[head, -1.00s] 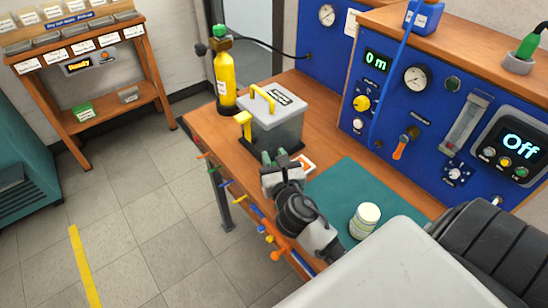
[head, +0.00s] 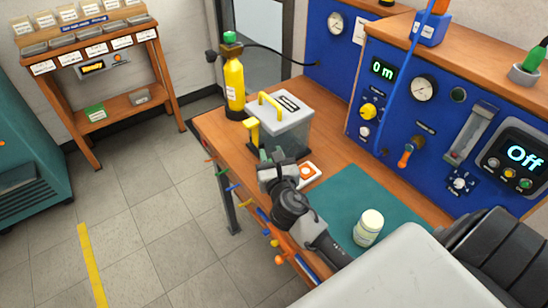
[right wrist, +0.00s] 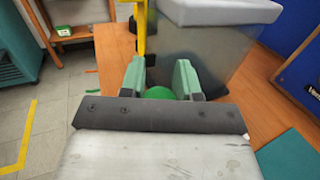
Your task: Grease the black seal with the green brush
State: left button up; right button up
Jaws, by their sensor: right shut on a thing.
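My right gripper (head: 271,158) is over the bench, in front of the grey box. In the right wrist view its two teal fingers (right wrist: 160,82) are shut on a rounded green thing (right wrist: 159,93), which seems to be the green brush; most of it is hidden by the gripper. A white jar with a pale lid (head: 368,228) stands upright on the teal mat (head: 335,195). I cannot make out the black seal. My left gripper is not in view.
A grey box with yellow handles (head: 293,108) stands close beyond the gripper. A yellow cylinder (head: 234,85) is behind it. Coloured handles (head: 234,187) stick out along the bench's front edge. A blue panel (head: 430,125) closes the back. The mat is mostly clear.

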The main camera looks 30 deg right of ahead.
jog(key=shift+s+d+f, duration=0.1)
jog(key=shift+s+d, duration=0.1)
jog(key=shift+s, duration=0.15)
jog(key=shift+s+p, duration=0.3)
jog(key=shift+s, duration=0.1)
jog(key=shift+s+d, duration=0.15)
jog(key=shift+s, duration=0.9)
notch_tip(320, 180, up, 6)
jog(key=p, duration=0.6)
jog(key=shift+p, duration=0.35)
jog(key=shift+r, duration=0.2)
notch_tip(320, 180, up, 3)
jog(key=p, duration=0.3)
jog(key=shift+f, duration=0.1)
